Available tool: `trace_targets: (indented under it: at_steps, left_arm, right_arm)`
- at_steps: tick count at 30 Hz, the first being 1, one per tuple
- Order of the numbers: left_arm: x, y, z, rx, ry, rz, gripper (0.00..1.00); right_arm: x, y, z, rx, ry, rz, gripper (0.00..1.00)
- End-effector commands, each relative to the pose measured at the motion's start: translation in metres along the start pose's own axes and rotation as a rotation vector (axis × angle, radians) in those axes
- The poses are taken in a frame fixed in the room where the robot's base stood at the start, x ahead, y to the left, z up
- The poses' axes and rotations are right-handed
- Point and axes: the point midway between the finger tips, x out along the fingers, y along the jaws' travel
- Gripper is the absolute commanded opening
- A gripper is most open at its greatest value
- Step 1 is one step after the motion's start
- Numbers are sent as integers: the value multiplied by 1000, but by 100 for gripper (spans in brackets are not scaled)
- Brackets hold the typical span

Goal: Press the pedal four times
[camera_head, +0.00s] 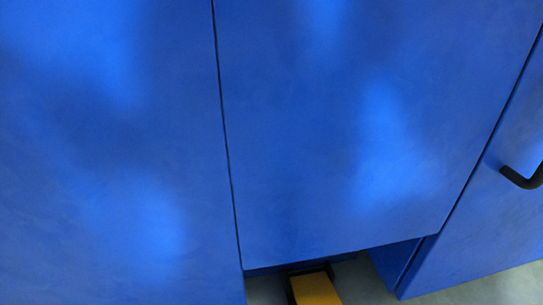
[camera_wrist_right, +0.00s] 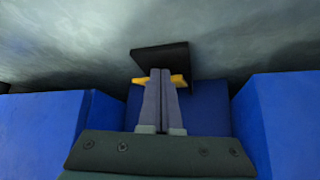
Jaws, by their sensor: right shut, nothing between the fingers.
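The pedal (camera_head: 315,289) has a yellow top and a dark frame. In the head view it sits on the floor at the bottom edge, under the blue cabinet front, and is cut off by the frame. In the right wrist view the pedal's yellow part (camera_wrist_right: 178,80) shows on both sides of my right gripper (camera_wrist_right: 160,72), with a dark plate (camera_wrist_right: 160,58) behind it. The right gripper's two fingers are together with nothing between them. They overlap the pedal in this view; I cannot tell whether they touch it. My left gripper is in neither view.
Blue cabinet panels (camera_head: 340,130) fill most of the head view. A black handle (camera_head: 522,178) sits at the right. Blue walls (camera_wrist_right: 40,130) stand left and right of the gripper in the wrist view. Grey floor (camera_head: 500,287) shows at the lower right.

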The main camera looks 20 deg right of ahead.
Motion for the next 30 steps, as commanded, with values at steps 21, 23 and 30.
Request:
trace_targets:
  at_steps: [21, 23, 30]
  left_arm:
    - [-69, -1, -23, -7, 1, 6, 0]
    - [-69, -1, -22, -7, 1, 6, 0]
    - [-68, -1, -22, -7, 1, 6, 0]
  right_arm:
    - [-98, 0, 4, 1, -5, 0, 0]
    - [-98, 0, 5, 1, -5, 0, 0]
    - [-98, 0, 5, 1, -5, 0, 0]
